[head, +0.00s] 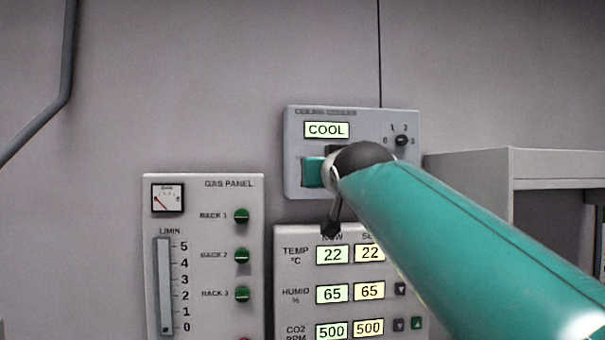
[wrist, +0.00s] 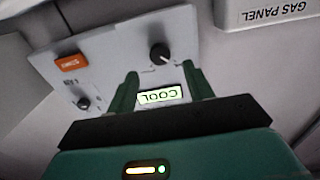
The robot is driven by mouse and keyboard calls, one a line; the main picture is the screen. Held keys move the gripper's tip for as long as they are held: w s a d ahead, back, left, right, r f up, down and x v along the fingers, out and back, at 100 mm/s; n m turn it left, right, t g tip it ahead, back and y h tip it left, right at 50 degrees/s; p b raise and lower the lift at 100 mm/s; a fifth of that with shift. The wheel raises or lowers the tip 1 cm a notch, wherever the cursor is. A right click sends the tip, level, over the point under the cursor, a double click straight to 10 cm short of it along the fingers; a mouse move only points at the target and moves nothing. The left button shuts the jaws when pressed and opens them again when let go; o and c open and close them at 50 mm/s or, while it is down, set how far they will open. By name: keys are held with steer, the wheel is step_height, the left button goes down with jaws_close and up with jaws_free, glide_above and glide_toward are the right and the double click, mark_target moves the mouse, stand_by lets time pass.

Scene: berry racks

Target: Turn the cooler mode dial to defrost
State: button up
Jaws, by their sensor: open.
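The ceiling cooler panel (head: 295,120) is on the wall, and its lit display (head: 327,130) reads COOL. In the wrist view, which is upside down, the panel (wrist: 120,50) carries a round black dial (wrist: 160,53) near the display (wrist: 160,96). My gripper (wrist: 160,74) is open, with one dark finger on each side of the display. The dial shows beyond and between the fingertips, with nothing gripped; I cannot tell how far off it is. In the head view my arm hides the dial and most of my gripper.
A small knob (head: 401,140) marked 0 to 3 and an orange button (wrist: 72,62) share the cooler panel. The gas panel (head: 205,215) with green knobs is at lower left. A climate panel (head: 287,270) sits just below. A grey cabinet (head: 470,165) stands at right.

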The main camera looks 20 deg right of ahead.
steer(key=x, duration=0.5)
steer(key=shift+w, duration=0.3)
steer(key=c, duration=1)
